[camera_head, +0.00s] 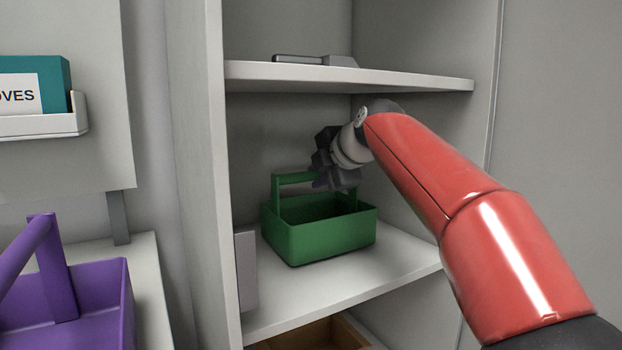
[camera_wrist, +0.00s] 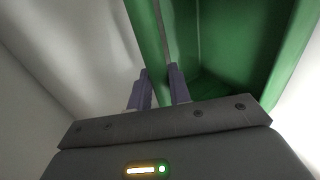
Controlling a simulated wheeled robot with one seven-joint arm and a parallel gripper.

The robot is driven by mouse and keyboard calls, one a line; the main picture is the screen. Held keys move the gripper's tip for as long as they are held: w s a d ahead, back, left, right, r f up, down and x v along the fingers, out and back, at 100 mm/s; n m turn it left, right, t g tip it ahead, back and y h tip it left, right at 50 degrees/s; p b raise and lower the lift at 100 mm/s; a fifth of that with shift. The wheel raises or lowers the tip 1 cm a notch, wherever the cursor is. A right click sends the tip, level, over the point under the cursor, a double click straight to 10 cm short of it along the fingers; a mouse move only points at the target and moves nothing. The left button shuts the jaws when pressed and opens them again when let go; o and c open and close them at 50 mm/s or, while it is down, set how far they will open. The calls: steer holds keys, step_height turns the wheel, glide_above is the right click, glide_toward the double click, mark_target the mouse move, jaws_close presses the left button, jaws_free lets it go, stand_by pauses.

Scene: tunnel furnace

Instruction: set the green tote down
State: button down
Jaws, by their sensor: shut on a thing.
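The green tote (camera_head: 318,238) is an open box with an arched handle. In the head view it is inside the shelf unit, at the middle shelf board (camera_head: 345,280). Its base looks level and at or very near the board; I cannot tell for sure that it touches. My gripper (camera_head: 335,180) is above the tote, shut on its handle. In the wrist view, my two purple-grey fingers (camera_wrist: 160,88) close on the green handle bar, and the tote (camera_wrist: 235,45) fills the upper right. Part of the handle is hidden behind my gripper.
An upper shelf board (camera_head: 350,76) with a grey flat object (camera_head: 315,60) is close above my arm. A grey panel (camera_head: 246,270) stands left of the tote. A purple tote (camera_head: 85,290) is at lower left. A brown box (camera_head: 315,335) is below. Free board shows in front.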

steer(key=shift+s+f, duration=0.1)
steer(key=shift+f, duration=0.2)
steer(key=c, duration=1.7)
jaws_free()
steer(key=shift+f, duration=0.1)
steer(key=shift+c, duration=0.2)
steer(key=o, duration=0.4)
steer(key=shift+o, duration=0.2)
steer(key=b+v, duration=0.1)
steer(key=v, duration=1.1)
